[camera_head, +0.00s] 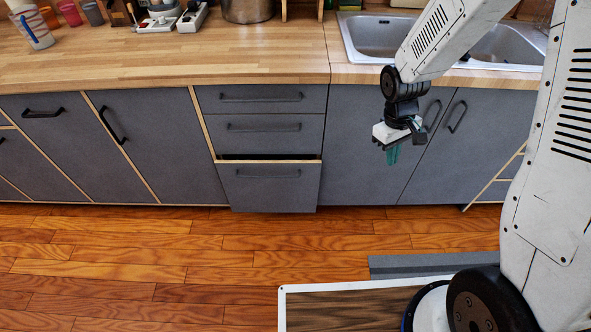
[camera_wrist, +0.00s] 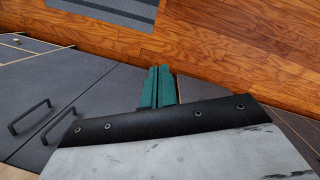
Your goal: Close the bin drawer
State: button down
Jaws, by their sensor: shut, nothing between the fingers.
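The bin drawer (camera_head: 269,186) is the lowest grey front in the stack of drawers in the head view. It stands out a little from the cabinet, with a dark gap along its top edge. Its dark bar handle (camera_head: 268,174) runs across the upper part of its front. My gripper (camera_head: 393,155) is in front of the cabinet doors under the sink, to the right of the drawer and apart from it. Its green fingers are together and empty. They also show in the wrist view (camera_wrist: 158,88), pointing toward the wood floor.
Two closed drawers (camera_head: 262,115) are above the bin drawer. Sink cabinet doors (camera_head: 420,140) stand to its right, and a wooden counter (camera_head: 200,55) with a sink (camera_head: 375,35) is above. The wood floor (camera_head: 180,250) before the drawer is clear. A grey mat (camera_head: 420,262) lies at right.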

jog(key=w+a+f+n+t, duration=0.1)
jog(key=w+f+n, duration=0.15)
jog(key=f, duration=0.45)
jog(key=w+a+f+n+t, duration=0.1)
jog(key=w+f, duration=0.2)
jog(key=f, duration=0.5)
jog(key=n+t+y, duration=1.3)
jog(key=n+y, duration=0.1)
jog(key=n, duration=0.4)
send_near(288, 164)
jog(key=a, duration=0.4)
jog(key=shift+w+a+r, duration=0.25)
jog(key=shift+r, duration=0.05)
jog(key=w, duration=0.2)
jog(key=shift+w+d, duration=0.25)
jog(key=shift+w, duration=0.65)
